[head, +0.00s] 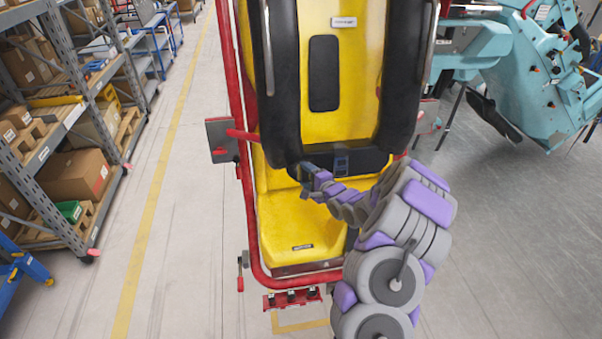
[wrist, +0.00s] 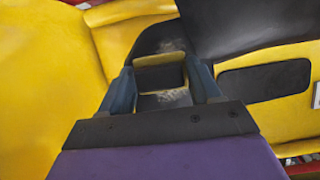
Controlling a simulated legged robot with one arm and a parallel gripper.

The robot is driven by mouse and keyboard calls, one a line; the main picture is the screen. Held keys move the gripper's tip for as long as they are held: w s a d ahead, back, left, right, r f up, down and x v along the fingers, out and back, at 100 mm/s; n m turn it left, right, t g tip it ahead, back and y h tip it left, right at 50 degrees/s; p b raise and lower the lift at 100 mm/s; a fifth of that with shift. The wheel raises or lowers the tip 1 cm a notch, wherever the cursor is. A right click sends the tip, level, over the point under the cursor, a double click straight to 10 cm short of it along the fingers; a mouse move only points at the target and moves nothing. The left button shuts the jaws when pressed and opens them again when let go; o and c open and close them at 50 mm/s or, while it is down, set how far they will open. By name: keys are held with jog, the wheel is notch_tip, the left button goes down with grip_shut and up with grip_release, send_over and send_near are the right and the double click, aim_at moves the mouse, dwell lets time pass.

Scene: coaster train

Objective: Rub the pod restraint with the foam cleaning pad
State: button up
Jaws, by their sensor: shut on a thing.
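The pod restraint (head: 398,70) is a thick black padded frame over a yellow seat, with a black lower bar and a small buckle. It also shows as a dark surface in the wrist view (wrist: 235,25). My gripper (head: 306,172) is at the left end of the lower bar; contact there cannot be told. In the wrist view my gripper (wrist: 163,88) has its two blue-grey fingers on either side of the foam cleaning pad (wrist: 160,60), a small yellow and grey block, and is shut on it. The pad's far end lies against or just before the dark restraint. The head view does not show the pad clearly.
The yellow pod seat (head: 300,228) sits inside a red tube frame (head: 252,225). A grey plate (head: 221,139) juts out at the left. Shelves with boxes (head: 75,175) stand far left, teal machinery (head: 545,85) at right. Floor on both sides is clear.

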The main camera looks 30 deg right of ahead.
aim_at(292, 169)
jog(key=d+p, duration=0.2)
jog(key=s+d+p, duration=0.1)
jog(key=d+p, duration=0.1)
jog(key=shift+d+r, duration=0.1)
jog(key=shift+d, duration=0.15)
jog(key=shift+p, duration=0.35)
jog(key=shift+w+a+b, duration=0.15)
jog(key=shift+w+a, duration=0.2)
jog(key=shift+a, duration=0.85)
jog(key=shift+w+a+b, duration=0.15)
jog(key=shift+w+a, duration=0.15)
jog(key=shift+a, duration=0.85)
jog(key=shift+w+a+b, duration=0.15)
jog(key=shift+w+a, duration=0.2)
jog(key=shift+a, duration=1)
jog(key=shift+w+r+p, duration=0.15)
jog(key=shift+r+p, duration=0.15)
jog(key=shift+r, duration=0.1)
jog(key=s+d+p, duration=0.2)
jog(key=d+p, duration=0.2)
jog(key=d, duration=0.3)
jog(key=shift+d, duration=0.35)
jog(key=shift+a, duration=0.15)
